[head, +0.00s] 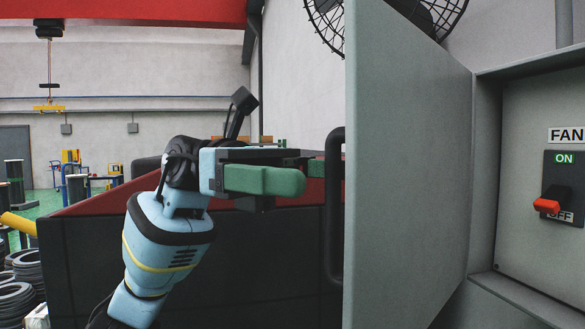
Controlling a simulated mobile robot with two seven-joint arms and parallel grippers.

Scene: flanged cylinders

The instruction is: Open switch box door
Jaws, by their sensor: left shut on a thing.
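The switch box door (405,170) is a grey panel standing swung open, seen at a steep angle in the middle right of the head view. Its black bar handle (334,225) sits on the door's left side. My left gripper (311,174), with green fingers, reaches in from the left and is shut on the handle's upper part; the exact contact is partly hidden by the fingers. The open switch box (525,230) shows a FAN switch with a red lever (548,204) by the OFF label. My right gripper is not in view.
A dark, red-topped block (250,270) stands behind my left arm. A caged fan (430,15) is above the door. Black coils (15,300) lie at the lower left. Open green floor shows at the far left.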

